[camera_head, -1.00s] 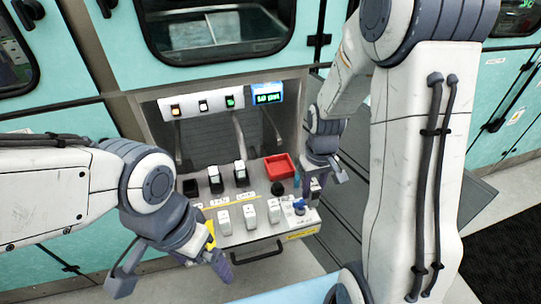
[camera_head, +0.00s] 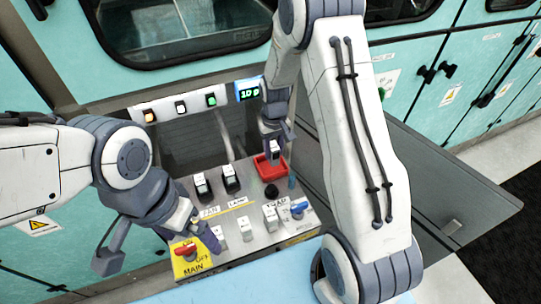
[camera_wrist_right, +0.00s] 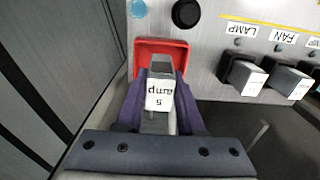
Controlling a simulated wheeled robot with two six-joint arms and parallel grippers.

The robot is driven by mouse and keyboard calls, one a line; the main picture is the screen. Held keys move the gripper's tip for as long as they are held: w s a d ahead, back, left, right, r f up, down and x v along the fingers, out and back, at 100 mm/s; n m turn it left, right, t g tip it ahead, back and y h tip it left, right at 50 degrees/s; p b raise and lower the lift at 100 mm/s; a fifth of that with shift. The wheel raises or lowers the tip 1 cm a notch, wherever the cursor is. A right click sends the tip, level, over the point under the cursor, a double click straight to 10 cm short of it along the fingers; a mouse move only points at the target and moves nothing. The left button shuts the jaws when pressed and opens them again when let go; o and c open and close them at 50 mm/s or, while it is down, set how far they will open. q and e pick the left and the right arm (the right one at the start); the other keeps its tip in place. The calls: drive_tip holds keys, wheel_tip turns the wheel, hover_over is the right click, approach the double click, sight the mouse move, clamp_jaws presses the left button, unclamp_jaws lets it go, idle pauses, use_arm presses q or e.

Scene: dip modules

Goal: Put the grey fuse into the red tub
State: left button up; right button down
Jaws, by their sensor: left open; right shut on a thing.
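The red tub (camera_head: 258,168) sits at the back right of the sloped panel; its rim also shows in the right wrist view (camera_wrist_right: 162,44). My right gripper (camera_head: 274,146) is shut on the grey fuse (camera_wrist_right: 160,66), whose white label reads "5 amp". The fuse is between the fingers, over the tub's opening, and whether it touches the tub's floor cannot be told. The fingers hide part of the tub. My left gripper (camera_head: 160,246) is open and empty at the panel's front left, with one finger near the yellow MAIN plate (camera_head: 192,266).
Two dark modules with white tops (camera_head: 231,179) stand left of the tub. A black knob (camera_head: 271,191) is just in front of it. Lit buttons and a display (camera_head: 249,90) are behind.

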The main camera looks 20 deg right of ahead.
drive_tip(key=shift+w+a+f, duration=0.1)
drive_tip(key=shift+w+f, duration=0.45)
drive_tip(key=shift+w, duration=0.35)
drive_tip(key=shift+f, duration=2.05)
drive_tip(key=shift+f, duration=0.2)
drive_tip(key=c, duration=0.5)
unclamp_jaws()
drive_tip(key=shift+r, duration=0.15)
